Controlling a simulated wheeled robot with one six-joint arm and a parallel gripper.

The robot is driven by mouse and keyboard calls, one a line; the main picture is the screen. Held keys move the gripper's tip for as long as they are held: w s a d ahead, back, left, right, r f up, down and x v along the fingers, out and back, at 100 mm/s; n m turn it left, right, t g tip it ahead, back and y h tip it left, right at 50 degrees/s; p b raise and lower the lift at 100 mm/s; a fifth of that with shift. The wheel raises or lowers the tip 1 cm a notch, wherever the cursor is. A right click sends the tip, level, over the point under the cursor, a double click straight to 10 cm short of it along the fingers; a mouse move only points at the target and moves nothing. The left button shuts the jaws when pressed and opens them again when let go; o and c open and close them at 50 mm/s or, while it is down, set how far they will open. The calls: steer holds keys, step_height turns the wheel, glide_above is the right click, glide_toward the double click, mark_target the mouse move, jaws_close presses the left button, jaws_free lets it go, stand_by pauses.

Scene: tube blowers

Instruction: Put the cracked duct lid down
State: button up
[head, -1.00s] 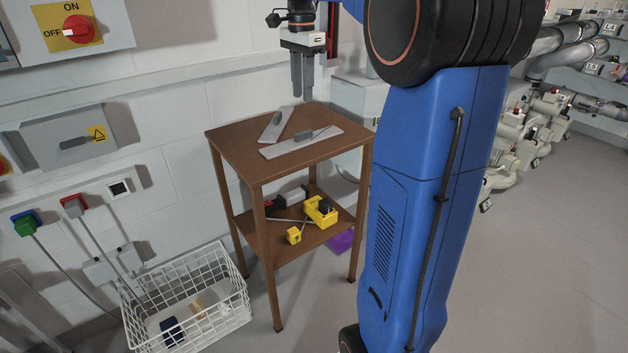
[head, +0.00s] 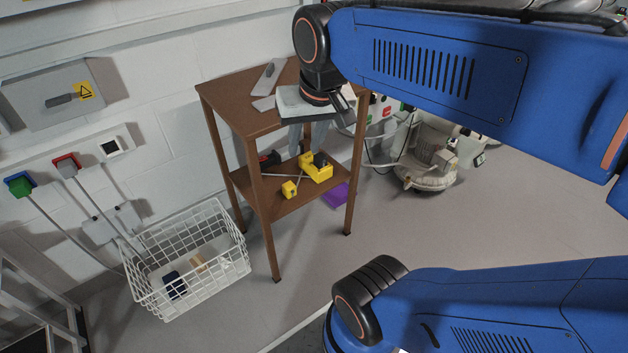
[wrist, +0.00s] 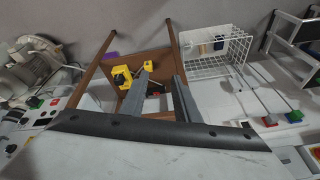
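Two pale grey flat lids lie on the brown table's top (head: 222,90). One lid (head: 268,75) lies farther back and has a raised handle. The other lid (head: 264,103) is nearer the front, and my gripper hides most of it. No crack can be made out on either now. My gripper (head: 302,138) points down in front of the table, at the height between top and lower shelf. In the wrist view my gripper's two fingers (wrist: 160,98) stand apart with nothing seen held between them.
Yellow items (head: 316,168) and dark tools lie on the lower shelf (head: 270,207). A white wire basket (head: 190,262) stands on the floor at left. A purple item (head: 336,195) lies by the table. Wall switches (head: 70,98) are at left.

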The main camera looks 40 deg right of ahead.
steer(key=s+a+f+n+t, duration=0.1)
steer(key=s+f+n, duration=0.2)
steer(key=s+f, duration=0.2)
steer(key=shift+s+a+f, duration=0.2)
steer(key=shift+a+f, duration=0.05)
steer(key=shift+f, duration=0.25)
stand_by(0.8)
